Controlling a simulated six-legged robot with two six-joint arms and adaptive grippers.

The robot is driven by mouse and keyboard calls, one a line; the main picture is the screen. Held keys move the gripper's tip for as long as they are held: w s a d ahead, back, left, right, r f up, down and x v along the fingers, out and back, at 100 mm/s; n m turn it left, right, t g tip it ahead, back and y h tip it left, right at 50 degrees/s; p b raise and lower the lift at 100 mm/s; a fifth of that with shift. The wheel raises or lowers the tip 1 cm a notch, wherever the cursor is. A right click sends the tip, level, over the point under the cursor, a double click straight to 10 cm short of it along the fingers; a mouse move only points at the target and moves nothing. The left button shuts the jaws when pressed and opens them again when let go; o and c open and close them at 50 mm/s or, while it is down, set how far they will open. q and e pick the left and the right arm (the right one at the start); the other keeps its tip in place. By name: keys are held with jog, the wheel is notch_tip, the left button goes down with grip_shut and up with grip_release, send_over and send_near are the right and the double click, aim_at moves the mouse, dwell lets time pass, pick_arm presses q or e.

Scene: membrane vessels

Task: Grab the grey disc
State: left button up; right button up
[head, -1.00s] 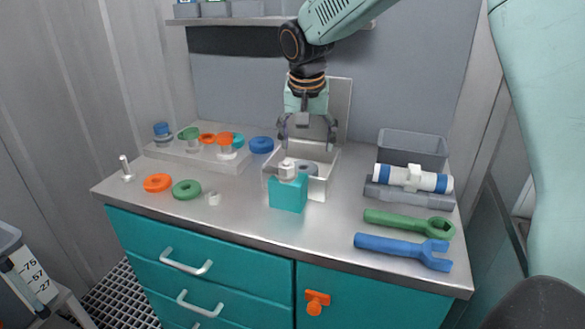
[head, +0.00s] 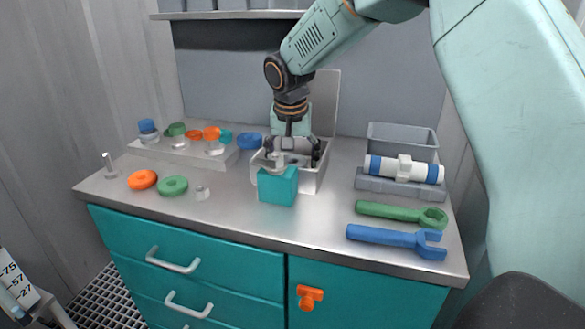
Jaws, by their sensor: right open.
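The grey disc (head: 294,161) lies in an open light-grey box (head: 313,181) on the bench top. It is mostly hidden behind my gripper and the fitting in front. My right gripper (head: 292,156) points down into the box with its fingers spread, one on each side above the disc. It is open, and nothing shows held in it. I cannot tell whether the fingers touch the disc. My left gripper is not in view.
A teal block (head: 278,187) with a pale fitting on top stands against the box front. Left are orange (head: 142,179) and green (head: 173,186) rings and a raised rack (head: 222,158) of coloured caps. Right lie green (head: 400,213) and blue (head: 393,238) wrenches and a white tube (head: 400,169).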

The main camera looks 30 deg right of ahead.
jog(key=shift+a+r, duration=0.1)
jog(key=shift+r, duration=0.1)
jog(key=c, duration=0.5)
jog(key=shift+f, duration=0.1)
jog(key=c, duration=0.5)
jog(key=shift+o, duration=0.2)
